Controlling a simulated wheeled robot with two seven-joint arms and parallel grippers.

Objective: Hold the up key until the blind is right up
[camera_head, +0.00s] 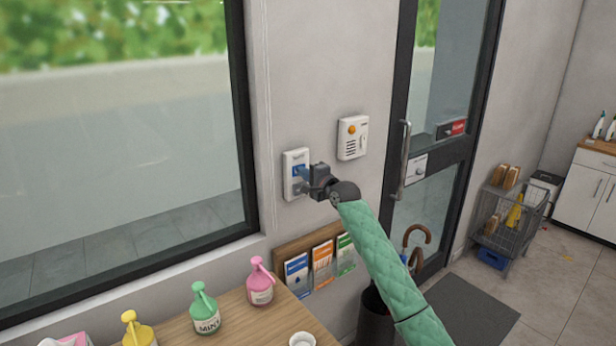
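A white wall control panel (294,160) with a blue patch hangs beside the large window (120,150). My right gripper (305,175) is at this panel, its fingertips in front of the blue part, and hides some of its face. I cannot make out the up key, nor whether the fingertips touch or press it. The finger gap is too small to read. No blind shows over the visible glass; the top of the window is cut off by the frame. My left gripper is not in view.
A second white box with an orange button (352,137) hangs to the right. Below are a leaflet rack (290,242) and a wooden counter (240,325) with pump bottles in pink (260,282), green (205,310) and yellow (137,330). A glass door (430,150) stands right.

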